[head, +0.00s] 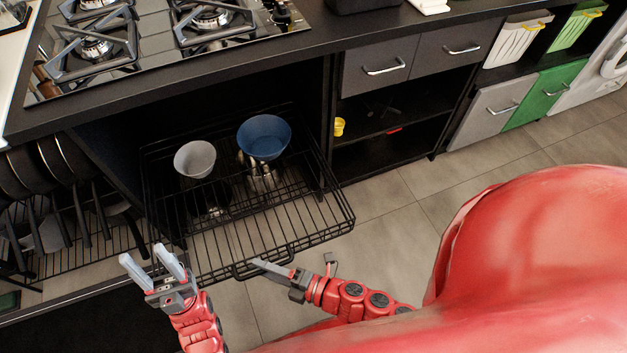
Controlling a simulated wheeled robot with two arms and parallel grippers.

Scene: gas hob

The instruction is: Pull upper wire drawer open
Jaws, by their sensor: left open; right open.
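The upper wire drawer (325,217) is a black wire basket under the hob. It stands well out from the cabinet, with its front rim over the tiled floor. A grey bowl (195,160) and a blue bowl (264,138) sit in its rear part. A wire handle (240,272) loops from the middle of the front rim. My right gripper (258,264) is open with its fingertips close to this handle; I cannot tell whether they touch. My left gripper (144,254) is open and empty, near the drawer's front left corner.
Pans stand in a wire rack (75,255) on the left. The gas hob (165,35) and its dark worktop overhang the drawer. Open shelves (390,135) lie to the right under two closed drawers. Tiled floor (385,210) is free right of the wire drawer.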

